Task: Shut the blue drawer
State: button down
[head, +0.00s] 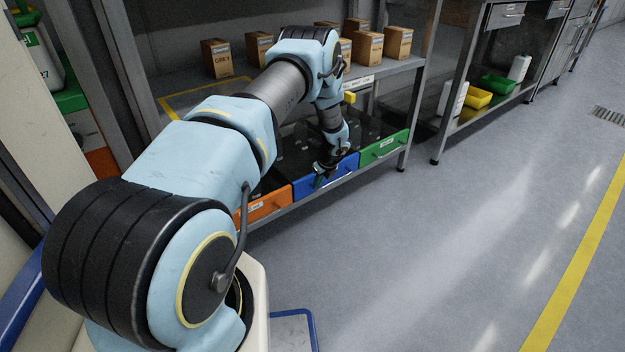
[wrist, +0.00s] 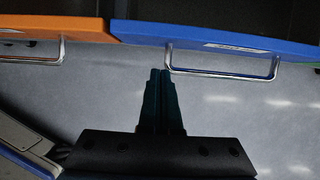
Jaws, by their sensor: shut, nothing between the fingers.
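The blue drawer (head: 340,175) sits low in the shelving unit, between an orange drawer and a green drawer. In the wrist view its blue front edge (wrist: 220,37) and metal bar handle (wrist: 225,73) show at the top. My gripper (head: 320,180) is at the left part of the blue front. In the wrist view my gripper (wrist: 160,72) is shut and empty, its fingertips beside the left end of the handle. I cannot tell whether they touch it. My arm hides part of the drawer row in the head view.
The orange drawer (head: 263,207) is to the left and the green drawer (head: 384,146) to the right. Several cardboard boxes (head: 368,47) stand on the shelf above. The floor in front is clear.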

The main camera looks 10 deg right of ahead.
jog(key=p+v, duration=0.2)
jog(key=v, duration=0.8)
jog(key=s+a+r+n+g, duration=0.1)
jog(key=s+a+r+n, duration=0.3)
jog(key=a+r+n, duration=0.4)
jog(key=s+a+r+n+g, duration=0.1)
jog(key=s+a+r+n, duration=0.4)
jog(key=r, duration=0.5)
jog(key=s+a+r+n+h, duration=0.1)
jog(key=s+a+r+n, duration=0.4)
jog(key=s+n, duration=0.4)
jog(key=s+a+r+n+h, duration=0.1)
jog(key=s+a+r+n, duration=0.5)
jog(key=s, duration=0.4)
notch_tip(320, 180, up, 27)
jog(key=d+n+p, duration=0.1)
jog(key=p, duration=2.7)
jog(key=shift+s, duration=0.1)
